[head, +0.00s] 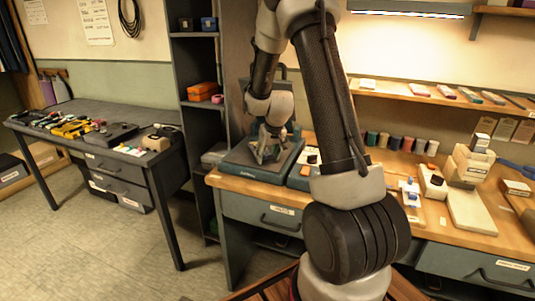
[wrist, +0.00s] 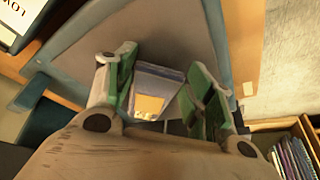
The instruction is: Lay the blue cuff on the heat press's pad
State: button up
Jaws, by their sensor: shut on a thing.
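The heat press (head: 252,173) stands at the left end of the wooden bench, a blue-grey base with a dark grey pad (head: 238,156) on top. Its raised part behind is mostly hidden by my arm. My gripper (head: 266,152) points down, low over the pad. In the wrist view its green-lined fingers (wrist: 160,95) are shut on a small grey-blue piece with a pale yellow patch, which I take as the blue cuff (wrist: 158,72). The grey pad (wrist: 95,45) lies beyond it. I cannot tell whether the cuff touches the pad.
Spools (head: 397,142), white boxes (head: 472,163) and small blue and orange items fill the bench to the right. A tall dark shelf (head: 196,100) stands at left. A cluttered dark table (head: 105,135) is farther left, with clear floor (head: 80,225) before it.

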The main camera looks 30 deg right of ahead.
jog(key=shift+o, duration=0.2)
jog(key=shift+s+f, duration=0.25)
jog(key=shift+f, duration=0.4)
jog(key=shift+s+a+f, duration=0.1)
jog(key=shift+f, duration=0.1)
jog(key=shift+c, duration=0.9)
jog(key=o, duration=1.4)
jog(key=shift+f, duration=0.15)
jog(key=shift+w, duration=0.2)
jog(key=shift+r, duration=0.25)
